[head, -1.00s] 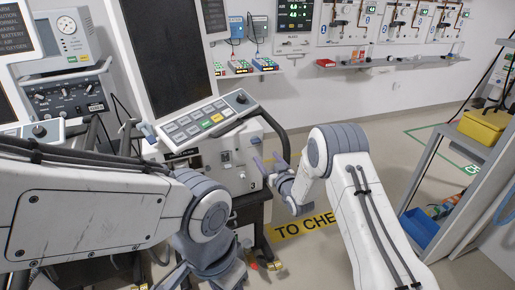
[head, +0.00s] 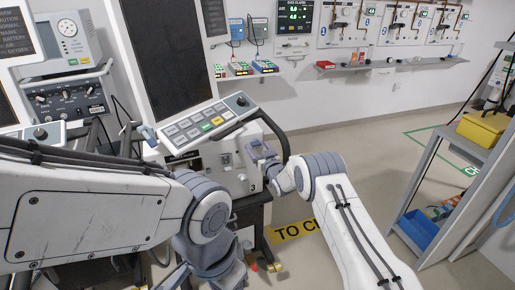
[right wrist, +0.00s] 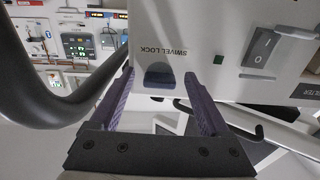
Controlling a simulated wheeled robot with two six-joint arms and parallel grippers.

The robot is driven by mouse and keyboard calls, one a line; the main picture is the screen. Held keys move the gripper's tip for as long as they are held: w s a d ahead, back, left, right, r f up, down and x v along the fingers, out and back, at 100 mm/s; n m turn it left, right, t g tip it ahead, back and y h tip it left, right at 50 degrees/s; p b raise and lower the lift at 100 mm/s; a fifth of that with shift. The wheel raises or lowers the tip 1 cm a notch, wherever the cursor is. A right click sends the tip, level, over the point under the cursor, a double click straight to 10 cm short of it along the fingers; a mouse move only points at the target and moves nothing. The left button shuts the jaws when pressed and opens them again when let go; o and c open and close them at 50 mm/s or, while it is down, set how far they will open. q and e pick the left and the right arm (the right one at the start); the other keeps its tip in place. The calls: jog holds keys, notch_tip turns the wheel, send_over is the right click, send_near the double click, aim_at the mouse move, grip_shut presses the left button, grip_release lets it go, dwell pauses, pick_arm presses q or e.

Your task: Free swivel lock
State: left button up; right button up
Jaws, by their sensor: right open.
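The swivel lock (right wrist: 160,76) is a small dark blue-grey tab on the pale ventilator body, beside a label reading SWIVEL LOCK, in the right wrist view. My right gripper (right wrist: 158,80) is open, with one purple finger on each side of the tab and a gap to each. I cannot tell whether the fingertips touch the panel. In the head view my right gripper (head: 263,152) is at the right side of the ventilator (head: 222,160), below its key panel. My left arm crosses the lower left, and its fingers are not visible.
A dark curved handle (right wrist: 62,100) runs close to the left finger in the right wrist view. A rocker switch (right wrist: 262,48) is to the right of the tab. A shelf cart (head: 440,190) with a yellow bin stands at right.

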jog(key=shift+w, duration=0.1)
grip_shut()
jog(key=m+b, duration=0.2)
jog(key=m, duration=0.2)
jog(key=m+b, duration=0.3)
jog(key=m, duration=0.1)
jog(key=m+b, duration=0.3)
jog(key=m, duration=0.1)
jog(key=shift+a+r+m, duration=0.1)
jog(key=shift+a+m, duration=0.15)
jog(key=shift+m, duration=0.15)
jog(key=m+b, duration=0.1)
jog(key=m, duration=0.4)
jog(key=shift+r, duration=0.15)
dwell(0.4)
